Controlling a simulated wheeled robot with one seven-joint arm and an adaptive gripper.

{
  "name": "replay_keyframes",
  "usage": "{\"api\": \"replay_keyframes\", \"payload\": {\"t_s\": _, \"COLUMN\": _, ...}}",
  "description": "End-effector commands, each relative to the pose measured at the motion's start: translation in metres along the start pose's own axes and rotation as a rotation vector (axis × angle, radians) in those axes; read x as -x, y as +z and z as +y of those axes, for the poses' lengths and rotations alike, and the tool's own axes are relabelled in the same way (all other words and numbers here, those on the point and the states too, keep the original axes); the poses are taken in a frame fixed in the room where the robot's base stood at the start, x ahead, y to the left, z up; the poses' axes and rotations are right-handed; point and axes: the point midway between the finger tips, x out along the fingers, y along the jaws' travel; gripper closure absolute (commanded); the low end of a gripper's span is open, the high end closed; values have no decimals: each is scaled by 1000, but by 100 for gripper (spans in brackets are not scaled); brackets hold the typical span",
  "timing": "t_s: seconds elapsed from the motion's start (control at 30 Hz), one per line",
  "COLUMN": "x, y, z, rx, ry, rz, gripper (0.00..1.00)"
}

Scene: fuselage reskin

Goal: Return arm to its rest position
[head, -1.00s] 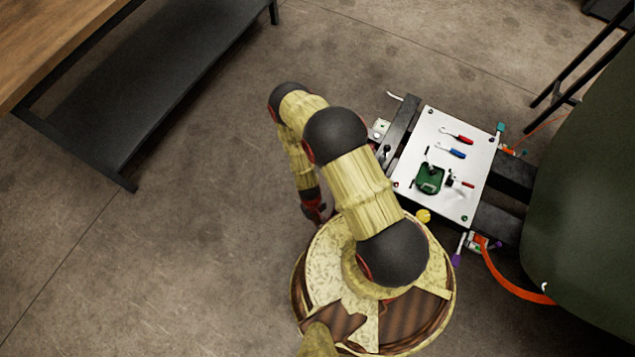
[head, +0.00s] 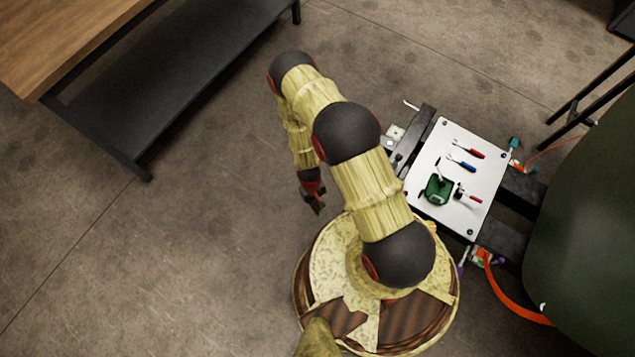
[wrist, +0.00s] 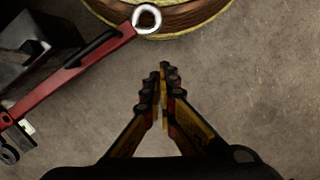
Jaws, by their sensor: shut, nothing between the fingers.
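My arm (head: 366,185) is folded over my round base, with its forearm hanging down on the left side. My gripper (head: 318,208) points down beside the base, over the floor. In the wrist view my gripper (wrist: 163,70) has its two fingers together with nothing between them. My base rim shows at the top of that view, apart from the fingertips.
A white panel (head: 440,205) to the right holds red and blue tools (head: 462,164) and a green item (head: 439,188). A dark green curved body (head: 585,230) stands at the far right. A wooden-topped bench (head: 60,40) with a dark shelf is at upper left. Floor between is clear.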

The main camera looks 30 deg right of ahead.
Motion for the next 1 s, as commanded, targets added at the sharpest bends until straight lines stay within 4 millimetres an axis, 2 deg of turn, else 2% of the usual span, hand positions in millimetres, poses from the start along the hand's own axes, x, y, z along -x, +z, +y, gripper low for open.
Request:
{"api": "replay_keyframes", "payload": {"t_s": 0.63, "x": 0, "y": 2, "z": -1, "rx": -13, "ry": -3, "rz": -9, "gripper": 100}}
{"api": "replay_keyframes", "payload": {"t_s": 0.73, "x": 1, "y": 17, "z": -5, "rx": -31, "ry": -17, "rz": -64, "gripper": 100}}
{"api": "replay_keyframes", "payload": {"t_s": 0.87, "x": 5, "y": 59, "z": -10, "rx": -43, "ry": -35, "rz": -176, "gripper": 100}}
{"api": "replay_keyframes", "payload": {"t_s": 0.93, "x": 16, "y": 81, "z": -14, "rx": -49, "ry": -45, "rz": -242, "gripper": 100}}
{"api": "replay_keyframes", "payload": {"t_s": 1.0, "x": 41, "y": 88, "z": -16, "rx": -53, "ry": -54, "rz": -283, "gripper": 100}}
